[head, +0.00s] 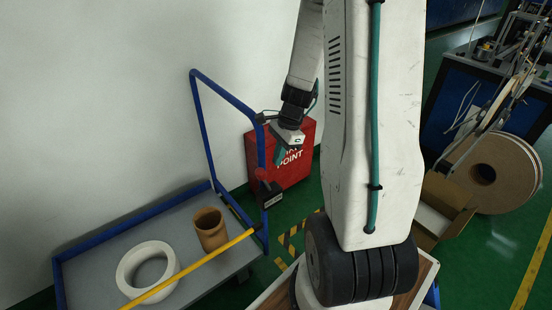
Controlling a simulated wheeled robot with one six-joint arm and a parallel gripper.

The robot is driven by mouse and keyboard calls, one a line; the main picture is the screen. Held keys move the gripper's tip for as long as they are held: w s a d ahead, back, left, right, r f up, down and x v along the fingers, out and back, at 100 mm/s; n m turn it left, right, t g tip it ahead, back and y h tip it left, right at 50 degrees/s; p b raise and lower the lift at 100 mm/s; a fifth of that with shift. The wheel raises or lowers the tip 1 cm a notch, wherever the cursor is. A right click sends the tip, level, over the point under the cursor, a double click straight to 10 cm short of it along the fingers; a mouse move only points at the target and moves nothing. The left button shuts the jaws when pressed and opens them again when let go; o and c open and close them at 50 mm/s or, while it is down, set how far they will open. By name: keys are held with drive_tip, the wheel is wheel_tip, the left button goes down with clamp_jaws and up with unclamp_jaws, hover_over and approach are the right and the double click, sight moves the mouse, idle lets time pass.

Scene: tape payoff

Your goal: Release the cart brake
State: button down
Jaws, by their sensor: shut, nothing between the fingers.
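The cart (190,222) has a grey deck and a blue tubular push frame, and stands at the left beside the white wall. A small red knob (261,173) sits at the frame's right post, above a black box (271,194) with a pale label. This looks like the brake control, but I cannot tell its position. My gripper (279,158) is shut and empty, pointing down just to the right of and above the red knob. I see no clear contact between them. The fingertips are small, and the red cabinet is behind them.
A white ring (128,265) and a brown cylinder (211,229) are on the cart deck, with a yellow bar (190,268) across it. A red cabinet (300,170) stands behind the gripper. A large brown reel (493,172) and a blue machine bench (447,112) are at right.

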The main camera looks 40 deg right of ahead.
wheel_tip(320, 180, up, 11)
drive_tip(key=shift+s+d, duration=0.45)
drive_tip(key=shift+f, duration=0.1)
idle(0.4)
drive_tip(key=s+a+r+n+h, duration=0.1)
drive_tip(key=s+a+r+n, duration=0.5)
drive_tip(key=s+a+n, duration=0.2)
drive_tip(key=s+a+r+n+h, duration=0.2)
drive_tip(key=s+a+r+n, duration=0.4)
drive_tip(key=a+n, duration=0.6)
drive_tip(key=shift+s+n+t, duration=0.3)
drive_tip(key=shift+s+n, duration=0.2)
drive_tip(key=shift+s, duration=0.45)
